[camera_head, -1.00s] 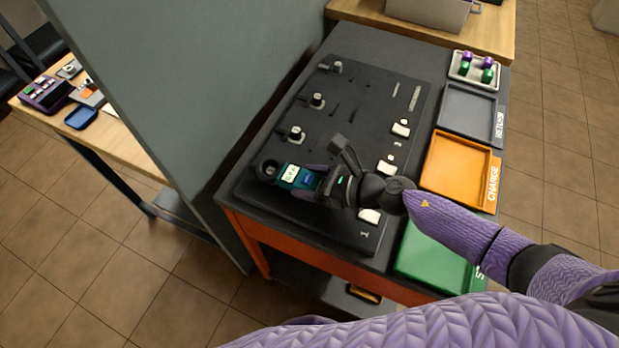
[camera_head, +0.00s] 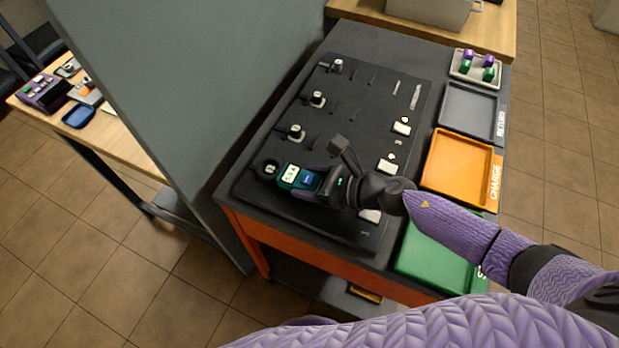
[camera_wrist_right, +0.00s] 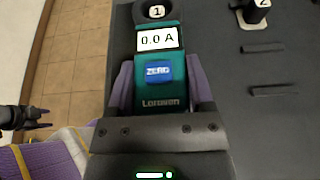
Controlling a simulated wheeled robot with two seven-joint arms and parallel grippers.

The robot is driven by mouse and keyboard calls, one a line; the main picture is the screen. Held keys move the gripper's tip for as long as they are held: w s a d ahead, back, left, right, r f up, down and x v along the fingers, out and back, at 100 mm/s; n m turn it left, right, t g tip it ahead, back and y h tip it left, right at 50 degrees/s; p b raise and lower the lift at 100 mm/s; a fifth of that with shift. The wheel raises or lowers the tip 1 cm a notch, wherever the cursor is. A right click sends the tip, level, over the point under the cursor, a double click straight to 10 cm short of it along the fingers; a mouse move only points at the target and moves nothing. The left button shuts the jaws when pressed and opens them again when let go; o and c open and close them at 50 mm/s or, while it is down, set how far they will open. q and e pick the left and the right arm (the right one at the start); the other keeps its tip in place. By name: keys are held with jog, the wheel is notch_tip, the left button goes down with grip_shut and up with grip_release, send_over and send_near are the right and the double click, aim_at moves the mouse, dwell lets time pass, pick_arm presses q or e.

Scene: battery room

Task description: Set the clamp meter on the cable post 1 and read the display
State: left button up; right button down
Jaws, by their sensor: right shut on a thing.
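The teal clamp meter (camera_head: 300,177) is in my right gripper (camera_head: 323,184), flat above the dark board. In the right wrist view, the gripper (camera_wrist_right: 160,95) is shut on the sides of the meter body (camera_wrist_right: 172,103). The meter display (camera_wrist_right: 158,39) reads 0.0 A, above a blue ZERO button (camera_wrist_right: 158,71). Its dark ring jaw (camera_wrist_right: 140,12) surrounds the white top of cable post 1 (camera_wrist_right: 157,11); the lower post is hidden. A small dark gripper (camera_wrist_right: 38,117), seemingly my left one, shows at the left edge of the wrist view; its opening is unclear.
Other posts (camera_head: 296,132) stand in a row behind post 1. Grey (camera_head: 468,111), orange (camera_head: 459,165) and green (camera_head: 432,262) trays line the right side. A tall grey partition (camera_head: 200,90) stands close to the board's left. A second table (camera_head: 110,135) lies beyond it.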

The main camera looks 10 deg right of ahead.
pick_arm(q)
jog(key=shift+d+f, duration=0.15)
jog(key=shift+f, duration=0.05)
pick_arm(e)
jog(key=shift+f, duration=0.25)
jog(key=shift+c, duration=1.8)
grip_release()
pick_arm(q)
jog(key=shift+d, duration=0.25)
pick_arm(e)
jog(key=shift+o, duration=0.6)
jog(key=shift+s, duration=0.1)
jog(key=v, duration=1)
jog(key=shift+d, duration=0.1)
jog(key=shift+s+d+r, duration=0.15)
jog(key=shift+d+r, duration=0.1)
jog(key=shift+r, duration=0.05)
